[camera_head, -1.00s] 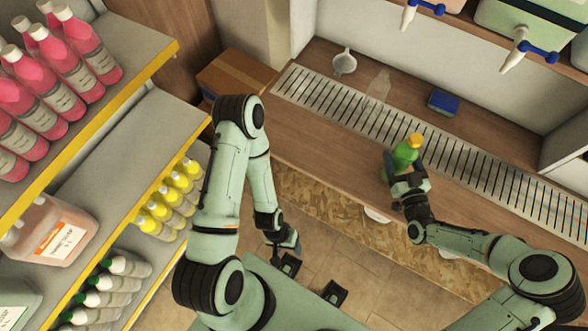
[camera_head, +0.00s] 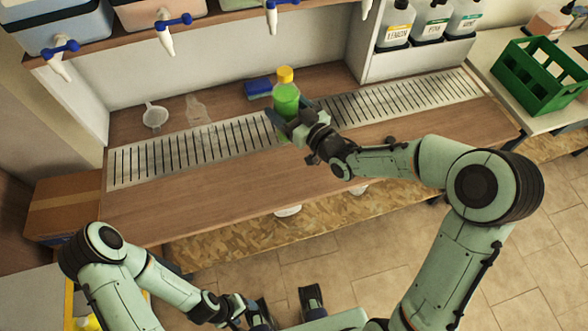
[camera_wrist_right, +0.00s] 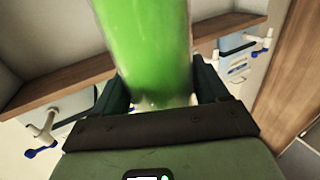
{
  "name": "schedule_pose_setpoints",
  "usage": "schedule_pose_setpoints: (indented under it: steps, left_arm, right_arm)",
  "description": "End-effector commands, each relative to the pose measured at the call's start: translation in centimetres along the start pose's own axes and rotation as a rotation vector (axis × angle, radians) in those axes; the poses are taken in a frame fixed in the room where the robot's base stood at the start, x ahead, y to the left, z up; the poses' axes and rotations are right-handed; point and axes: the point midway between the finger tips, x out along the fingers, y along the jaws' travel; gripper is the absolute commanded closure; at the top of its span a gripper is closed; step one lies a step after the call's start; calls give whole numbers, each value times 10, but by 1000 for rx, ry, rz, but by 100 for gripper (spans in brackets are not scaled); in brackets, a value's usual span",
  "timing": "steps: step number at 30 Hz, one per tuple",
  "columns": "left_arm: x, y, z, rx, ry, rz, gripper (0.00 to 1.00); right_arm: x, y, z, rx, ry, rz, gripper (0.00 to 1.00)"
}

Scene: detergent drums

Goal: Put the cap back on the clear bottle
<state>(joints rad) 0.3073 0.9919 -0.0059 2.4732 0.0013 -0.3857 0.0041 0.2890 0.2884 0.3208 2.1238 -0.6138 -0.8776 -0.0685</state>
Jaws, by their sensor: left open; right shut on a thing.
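The clear bottle (camera_head: 197,110) is see-through and faint. It stands at the back of the counter, left of the blue sponge, with no cap visible on it. My right gripper (camera_head: 294,117) is shut around a green bottle (camera_head: 286,99) with an orange-yellow cap (camera_head: 285,74), over the slotted grate. In the right wrist view the green bottle (camera_wrist_right: 150,45) fills the space between the fingers (camera_wrist_right: 162,88). My left gripper (camera_head: 287,308) is open and empty, low in front of the counter. I see no loose cap.
A white funnel (camera_head: 155,116) and a blue sponge (camera_head: 259,88) sit at the counter's back. The slotted grate (camera_head: 150,158) runs along it. Taps (camera_head: 167,35) hang above. A cardboard box (camera_head: 68,205) is left, a green crate (camera_head: 540,80) right. The counter's front strip (camera_head: 190,205) is clear.

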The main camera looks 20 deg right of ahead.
Motion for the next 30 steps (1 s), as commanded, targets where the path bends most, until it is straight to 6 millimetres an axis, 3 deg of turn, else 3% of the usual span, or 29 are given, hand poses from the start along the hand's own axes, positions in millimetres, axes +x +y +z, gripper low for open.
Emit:
schedule_pose_setpoints:
  steps: [3, 7, 20, 23, 30]
  left_arm:
    - [7, -3, 1, -1, -2, -1, 36]
    - [9, -4, 1, -1, -3, -1, 36]
    - [9, -4, 1, -1, -3, -1, 36]
    - [10, -4, 1, -1, -3, -1, 36]
    - [15, -6, 1, -2, -5, -2, 36]
  right_arm:
    - [-10, 6, -26, -5, 7, 37, 100]
    - [-16, 9, -39, -1, 5, 60, 100]
    - [-18, 10, -44, 0, 3, 68, 100]
    - [-18, 10, -35, 2, 1, 68, 100]
    - [-18, 10, 22, 5, -4, 68, 100]
